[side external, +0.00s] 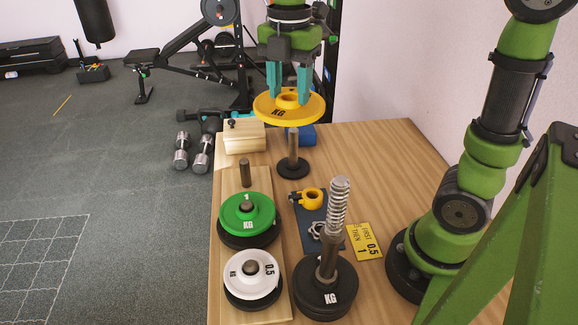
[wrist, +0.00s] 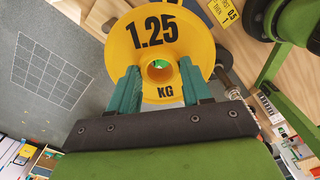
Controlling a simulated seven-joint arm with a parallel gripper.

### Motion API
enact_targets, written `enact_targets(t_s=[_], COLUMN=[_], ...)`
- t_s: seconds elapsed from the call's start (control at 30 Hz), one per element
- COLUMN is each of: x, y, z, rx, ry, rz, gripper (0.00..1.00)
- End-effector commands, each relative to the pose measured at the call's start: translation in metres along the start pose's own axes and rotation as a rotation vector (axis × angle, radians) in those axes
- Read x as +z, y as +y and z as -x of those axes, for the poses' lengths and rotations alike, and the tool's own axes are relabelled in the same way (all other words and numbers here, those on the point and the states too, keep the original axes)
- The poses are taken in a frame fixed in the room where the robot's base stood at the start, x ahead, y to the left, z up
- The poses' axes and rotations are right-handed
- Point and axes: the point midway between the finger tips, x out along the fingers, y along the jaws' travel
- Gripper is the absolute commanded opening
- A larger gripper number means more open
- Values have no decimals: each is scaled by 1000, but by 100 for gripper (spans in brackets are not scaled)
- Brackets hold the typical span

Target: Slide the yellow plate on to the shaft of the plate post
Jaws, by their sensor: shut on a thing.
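The yellow plate (side external: 262,110), marked 1.25 KG in the wrist view (wrist: 178,32), hangs level or nearly so, hub upward. My gripper (side external: 288,95) is shut on its hub, one teal finger on each side; the fingers also show in the wrist view (wrist: 158,80). A short bare post (side external: 293,145) on a round black base stands at the back of the table. In the side view its top shows just below the plate's lower edge; I cannot tell whether the hole lines up. A taller shaft (side external: 327,255) with a spring stands nearer, through black plates.
A wooden board (side external: 228,182) on the left bears a green plate (side external: 233,222) and a white plate (side external: 240,270) on pegs, over black ones. A wooden box (side external: 243,140), blue block (side external: 308,134), dark mat (side external: 306,226) and yellow card (side external: 364,242) lie around.

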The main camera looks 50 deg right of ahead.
Motion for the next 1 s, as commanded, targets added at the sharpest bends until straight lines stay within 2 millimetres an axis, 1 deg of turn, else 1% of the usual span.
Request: enact_targets(t_s=[0.03, 0.2, 0.3, 0.4, 0.5, 0.7, 1.0], x=[21, 80, 105, 124, 135, 138, 140], y=[9, 29, 37, 42, 49, 58, 60], z=[-5, -24, -32, -38, -40, -36, -36], rx=[2, 4, 4, 5, 6, 7, 7], ry=[-1, 0, -1, -1, -2, -2, -3], rz=[-45, -146, -181, -199, -201, -177, -167], gripper=[0, 0, 0, 0, 0, 0, 0])
